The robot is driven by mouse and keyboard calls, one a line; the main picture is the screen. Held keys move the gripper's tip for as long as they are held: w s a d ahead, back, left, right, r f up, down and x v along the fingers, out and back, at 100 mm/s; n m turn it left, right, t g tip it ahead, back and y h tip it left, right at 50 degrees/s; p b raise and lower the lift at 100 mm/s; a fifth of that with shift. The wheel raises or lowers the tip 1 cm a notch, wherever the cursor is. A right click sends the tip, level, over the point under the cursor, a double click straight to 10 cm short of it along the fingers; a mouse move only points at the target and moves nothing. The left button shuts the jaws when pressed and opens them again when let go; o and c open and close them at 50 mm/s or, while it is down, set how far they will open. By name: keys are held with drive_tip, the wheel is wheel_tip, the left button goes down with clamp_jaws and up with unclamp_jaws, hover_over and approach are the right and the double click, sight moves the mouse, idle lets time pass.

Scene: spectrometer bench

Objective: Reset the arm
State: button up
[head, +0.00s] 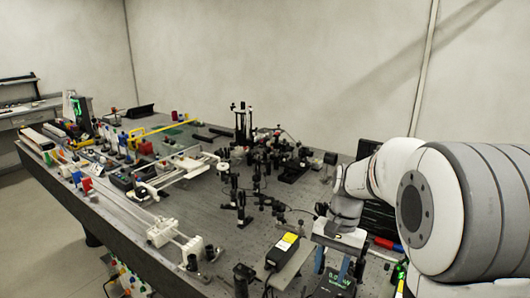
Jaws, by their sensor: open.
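My gripper (332,268) is at the lower right in the head view, at the end of my white arm, which comes in from the right. It points down over the near right part of the optical table (110,219). Its two bluish fingers are apart, with nothing visible between them.
A black box with a yellow label (283,250) stands just left of my gripper. Dark optical mounts (240,195) crowd the table's middle. A red-and-blue item (388,244) lies to the right. White rails (168,234) run along the left. Bare tabletop shows between them.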

drive_tip(key=s+a+r+n+t+h, duration=0.1)
drive_tip(key=s+n+t, duration=0.4)
drive_tip(key=s, duration=0.9)
drive_tip(key=shift+s+a+r+n+t+h, duration=0.35)
drive_tip(key=shift+r+n+h, duration=0.15)
drive_tip(key=shift+r, duration=0.55)
